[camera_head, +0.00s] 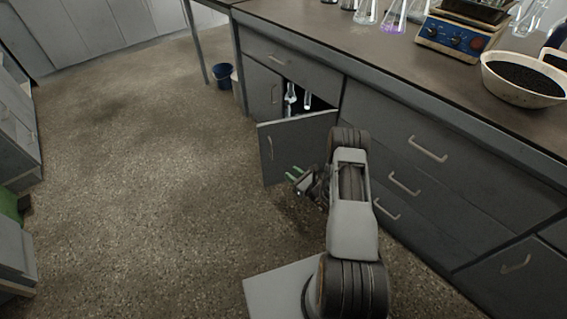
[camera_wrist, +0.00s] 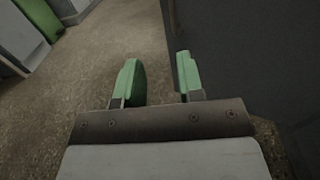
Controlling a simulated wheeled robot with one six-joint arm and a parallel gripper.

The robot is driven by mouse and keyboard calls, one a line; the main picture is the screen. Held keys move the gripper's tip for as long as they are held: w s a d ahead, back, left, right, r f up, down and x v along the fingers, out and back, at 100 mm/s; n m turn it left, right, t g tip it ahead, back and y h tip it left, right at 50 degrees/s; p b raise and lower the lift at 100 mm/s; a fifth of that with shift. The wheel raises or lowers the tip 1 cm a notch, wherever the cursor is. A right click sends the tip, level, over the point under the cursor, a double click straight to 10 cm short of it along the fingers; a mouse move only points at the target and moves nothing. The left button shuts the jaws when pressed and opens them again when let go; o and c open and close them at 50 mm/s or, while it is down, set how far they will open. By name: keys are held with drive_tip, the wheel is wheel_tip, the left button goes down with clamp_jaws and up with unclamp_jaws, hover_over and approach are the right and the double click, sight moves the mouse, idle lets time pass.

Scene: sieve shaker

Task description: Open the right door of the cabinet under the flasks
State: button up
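The right door (camera_head: 300,145) of the dark grey cabinet under the flasks stands swung outward, and its handle (camera_head: 270,147) shows near its free edge. The left door (camera_head: 258,85) beside it looks closed. White or clear items (camera_head: 291,97) show in the opening between them. Flasks (camera_head: 393,15) stand on the counter above. My gripper (camera_head: 294,173), with green fingertips, is low beside the open door's handle-side face, below and right of the handle. In the wrist view my gripper (camera_wrist: 160,78) has its fingers apart with nothing between them. A dark panel (camera_wrist: 245,60), probably the door, is close on the right.
Drawers with handles (camera_head: 428,150) are right of the cabinet, close to my arm. A blue bucket (camera_head: 222,75) is on the floor beyond the cabinet. The counter holds a hot plate (camera_head: 450,38) and a bowl (camera_head: 522,80). The speckled floor (camera_head: 150,170) to the left is clear.

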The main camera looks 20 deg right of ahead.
drive_tip(key=shift+p+v, duration=0.4)
drive_tip(key=shift+v, duration=2.55)
drive_tip(key=shift+a, duration=0.1)
drive_tip(key=shift+c, duration=0.5)
